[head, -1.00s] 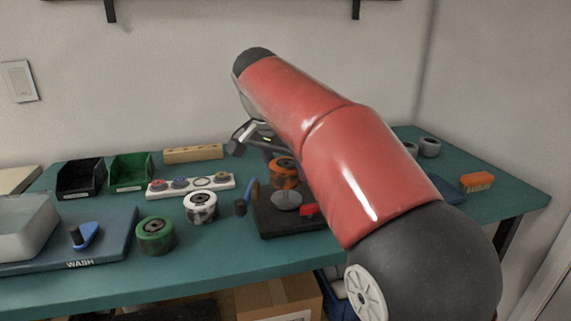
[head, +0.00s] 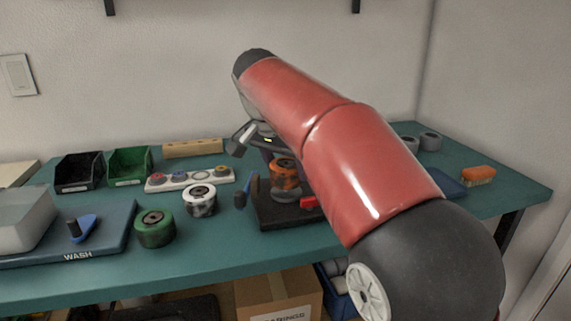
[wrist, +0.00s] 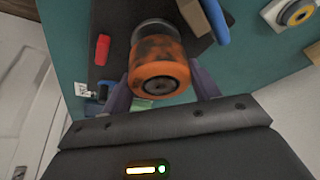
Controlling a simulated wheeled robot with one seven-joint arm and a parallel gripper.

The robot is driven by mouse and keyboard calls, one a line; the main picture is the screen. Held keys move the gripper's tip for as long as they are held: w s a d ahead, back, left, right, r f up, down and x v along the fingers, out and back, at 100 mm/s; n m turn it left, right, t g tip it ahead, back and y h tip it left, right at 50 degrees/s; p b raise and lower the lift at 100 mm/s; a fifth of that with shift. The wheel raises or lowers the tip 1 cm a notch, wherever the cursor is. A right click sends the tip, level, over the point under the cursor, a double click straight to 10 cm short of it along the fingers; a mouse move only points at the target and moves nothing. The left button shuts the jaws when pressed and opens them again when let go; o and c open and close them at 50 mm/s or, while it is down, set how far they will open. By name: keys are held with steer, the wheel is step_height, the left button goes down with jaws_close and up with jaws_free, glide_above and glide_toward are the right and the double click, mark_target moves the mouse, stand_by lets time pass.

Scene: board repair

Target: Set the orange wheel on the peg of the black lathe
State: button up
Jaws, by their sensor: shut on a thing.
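The orange wheel (head: 284,172), with dark smudges, is upright over the black lathe (head: 262,218) in the head view. It also shows in the wrist view (wrist: 158,72), between the two fingers. My gripper (wrist: 162,84) is shut on the wheel. In the head view, my arm hides most of the gripper. The lathe has a dark base, a red part (head: 309,203) at its right and a blue-tipped lever (head: 254,186) at its left. The wheel covers most of the lathe's grey round plate. The peg is hidden, so I cannot tell whether the wheel is around it.
A white wheel (head: 200,200) and a green wheel (head: 155,228) stand left of the lathe. A WASH tray (head: 110,240), black bin (head: 80,172), green bin (head: 130,166) and white parts strip (head: 190,180) are further left. An orange brush (head: 478,175) lies right.

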steer(key=shift+f+b, duration=0.5)
steer(key=shift+f, duration=0.45)
stand_by(1.3)
steer(key=o, duration=1.5)
steer(key=shift+c, duration=0.2)
steer(key=shift+r+p, duration=2.2)
steer(key=shift+r, duration=1.25)
steer(key=shift+s+d, duration=0.15)
steer(key=shift+d, duration=0.1)
steer(key=s+d+f+n+y, duration=0.2)
steer(key=s+d+f+n, duration=0.25)
steer(key=s+d, duration=0.8)
steer(key=s+d+f+n+t, duration=0.2)
steer(key=s+f, duration=1)
steer(key=s, duration=0.1)
steer(key=shift+s+d+f, duration=0.2)
steer(key=shift+s+d, duration=0.15)
steer(key=shift+d, duration=0.05)
